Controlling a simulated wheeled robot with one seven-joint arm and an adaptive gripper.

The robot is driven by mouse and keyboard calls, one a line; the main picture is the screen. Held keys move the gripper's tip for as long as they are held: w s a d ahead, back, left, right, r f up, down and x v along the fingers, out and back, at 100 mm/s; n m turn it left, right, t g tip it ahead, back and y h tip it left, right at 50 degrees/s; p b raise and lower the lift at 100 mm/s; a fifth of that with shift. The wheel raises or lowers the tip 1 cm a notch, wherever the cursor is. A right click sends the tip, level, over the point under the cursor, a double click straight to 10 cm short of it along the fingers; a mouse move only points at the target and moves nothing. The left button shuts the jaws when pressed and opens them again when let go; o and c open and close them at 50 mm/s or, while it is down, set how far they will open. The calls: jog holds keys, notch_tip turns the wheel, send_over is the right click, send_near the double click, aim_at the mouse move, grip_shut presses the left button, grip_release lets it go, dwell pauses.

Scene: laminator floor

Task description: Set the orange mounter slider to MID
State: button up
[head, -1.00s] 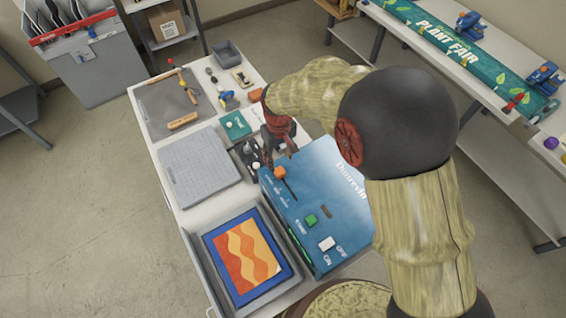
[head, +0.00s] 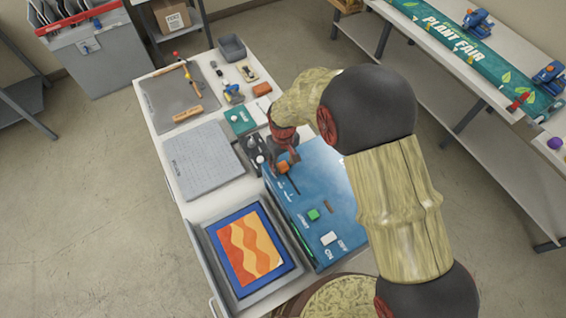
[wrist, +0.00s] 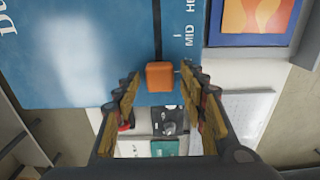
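The orange mounter slider (head: 282,167) sits at the far end of a dark slot on the blue laminator (head: 325,190). In the wrist view the slider (wrist: 160,77) lies between the fingertips, with the slot running up from it. The printed MID label (wrist: 189,36) is beside the slot, farther along from the slider; part of another label starting with H shows beyond it. My gripper (head: 290,160) is over the slider end of the laminator. In the wrist view my gripper (wrist: 160,80) is open, one finger on each side of the slider, with gaps visible.
A green button (head: 313,214) and a white switch (head: 329,238) sit on the same panel. A tray with an orange wavy picture (head: 248,248) is beside the laminator. A grey cutting board (head: 203,160) and small tools lie on the bench nearby.

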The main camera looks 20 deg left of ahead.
jog(key=c, duration=1)
grip_shut()
